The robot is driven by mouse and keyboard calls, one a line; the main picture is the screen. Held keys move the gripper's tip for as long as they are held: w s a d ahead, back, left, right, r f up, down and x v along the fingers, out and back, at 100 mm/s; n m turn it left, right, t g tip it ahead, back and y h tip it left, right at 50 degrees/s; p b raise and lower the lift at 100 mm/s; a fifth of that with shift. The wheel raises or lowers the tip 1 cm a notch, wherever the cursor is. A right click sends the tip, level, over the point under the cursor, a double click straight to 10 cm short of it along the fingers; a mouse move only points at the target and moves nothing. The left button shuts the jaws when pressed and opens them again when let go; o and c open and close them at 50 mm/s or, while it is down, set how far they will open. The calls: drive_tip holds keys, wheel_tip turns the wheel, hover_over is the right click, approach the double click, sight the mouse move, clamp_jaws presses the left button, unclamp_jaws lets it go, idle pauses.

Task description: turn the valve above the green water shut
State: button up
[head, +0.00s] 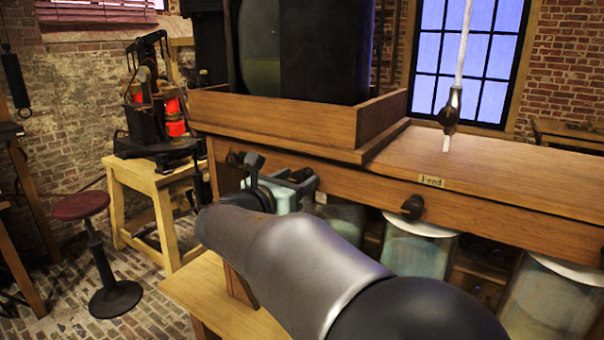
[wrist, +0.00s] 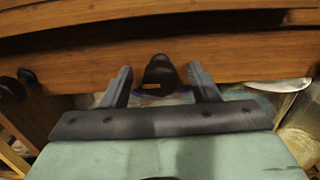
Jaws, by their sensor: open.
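My gripper (wrist: 160,86) is open in the wrist view. Its two dark fingers stand on either side of a black valve knob (wrist: 160,70) on the bench front, apart from it. A small brass-coloured mark shows on the knob. In the head view my gripper (head: 301,182) is at the bench front, and hides that knob. Another black valve knob (head: 413,207) stands above a jar of pale green-blue water (head: 414,252). A further jar (head: 342,216) shows just right of my gripper. What lies below the gripped-around knob is mostly hidden, so its water colour cannot be told.
The wooden bench (head: 490,165) carries a "Feed" label (head: 431,181) and a large dark vessel (head: 305,50) in a wooden tray (head: 270,122). Another jar (head: 550,295) stands at lower right. Two dark knobs, one nearer (wrist: 28,76), are left of my fingers. A stool (head: 82,206) stands left.

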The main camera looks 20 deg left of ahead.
drive_tip(key=shift+w+d, duration=0.2)
drive_tip(key=shift+w, duration=0.5)
drive_tip(key=c, duration=1)
drive_tip(key=shift+o, duration=0.3)
